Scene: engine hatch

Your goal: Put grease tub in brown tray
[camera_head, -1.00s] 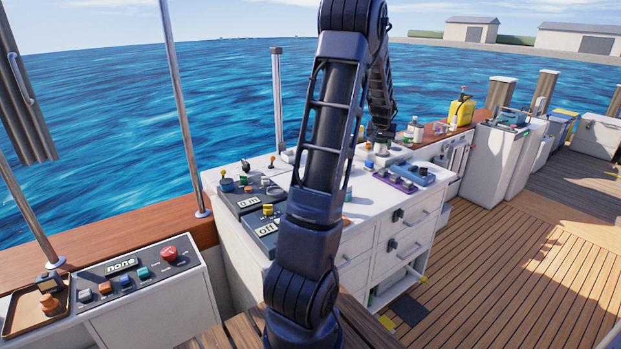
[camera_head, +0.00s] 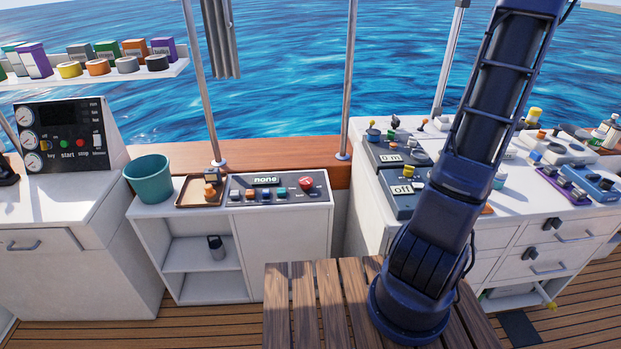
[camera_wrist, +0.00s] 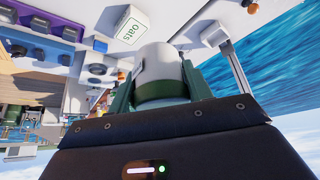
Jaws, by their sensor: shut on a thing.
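In the wrist view my gripper (camera_wrist: 157,92) is shut on a pale grey-white rounded tub (camera_wrist: 156,65) with a dark green band, which I take to be the grease tub; no label on it can be read. My gripper and the tub are outside the head view; only part of my arm shows there. The brown tray (camera_head: 184,204) lies on the low white cabinet at centre left in the head view. An orange-brown item and a darker item sit in the tray, towards its right side.
A teal bucket (camera_head: 149,180) stands left of the tray. A switch panel (camera_head: 280,187) reading "none" adjoins it on the right. A slatted wooden bench (camera_head: 318,300) is in front. In the wrist view, a white "oats" box (camera_wrist: 128,26) is near the held tub.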

